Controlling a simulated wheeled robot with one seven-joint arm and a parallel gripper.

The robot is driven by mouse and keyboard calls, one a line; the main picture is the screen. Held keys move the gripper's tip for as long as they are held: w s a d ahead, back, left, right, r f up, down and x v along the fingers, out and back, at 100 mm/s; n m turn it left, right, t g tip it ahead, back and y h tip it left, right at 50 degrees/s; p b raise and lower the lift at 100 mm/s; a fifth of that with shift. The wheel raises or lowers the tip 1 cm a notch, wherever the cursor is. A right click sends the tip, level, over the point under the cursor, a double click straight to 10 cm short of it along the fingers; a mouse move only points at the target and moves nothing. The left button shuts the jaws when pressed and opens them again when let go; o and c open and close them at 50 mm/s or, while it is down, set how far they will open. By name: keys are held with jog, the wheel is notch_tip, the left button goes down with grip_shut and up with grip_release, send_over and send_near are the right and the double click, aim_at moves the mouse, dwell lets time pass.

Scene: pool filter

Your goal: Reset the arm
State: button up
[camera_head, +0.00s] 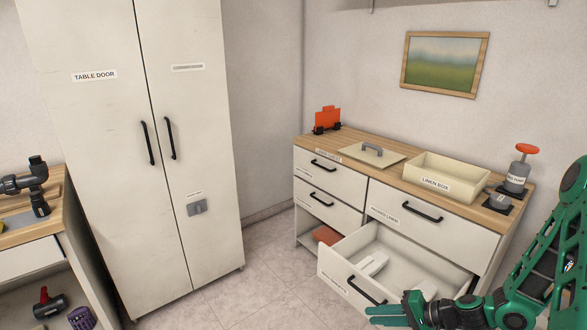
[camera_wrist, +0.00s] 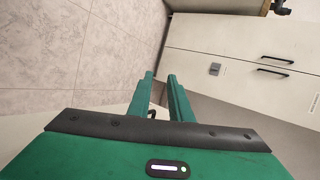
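My green arm (camera_head: 545,260) reaches in from the right in the head view. My gripper (camera_head: 372,313) is low in front of the pulled-out lower drawer (camera_head: 335,270), close to its black handle (camera_head: 365,292). In the wrist view my gripper (camera_wrist: 160,77) has two green fingers standing apart, with a gap between the tips. A small dark piece shows between the fingers near their base, perhaps part of the handle; I cannot tell whether it is touched. No held object shows.
The open drawer holds white items (camera_head: 372,264) and juts over the floor (camera_head: 255,285). A tall closed cabinet (camera_head: 185,90) stands left.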

jog(key=s+d+r+n+g+h, duration=0.2)
jog(key=s+d+r+g+h, duration=0.15)
jog(key=s+d+r, duration=0.45)
jog(key=s+d+r+n+g+h, duration=0.15)
jog(key=s+d+r+h, duration=0.35)
jog(key=r, duration=0.5)
jog(key=s+d+r+m+h, duration=0.1)
jog(key=s+d+r+m, duration=0.2)
jog(key=s+r, duration=0.9)
jog(key=s, duration=0.3)
jog(key=shift+s+r+g, duration=0.15)
jog(key=shift+s+g, duration=0.05)
jog(key=shift+g, duration=0.1)
jog(key=shift+w+d+f+h, duration=0.1)
jog(key=shift+w+f+h, duration=0.15)
jog(key=shift+w, duration=0.4)
dwell(0.3)
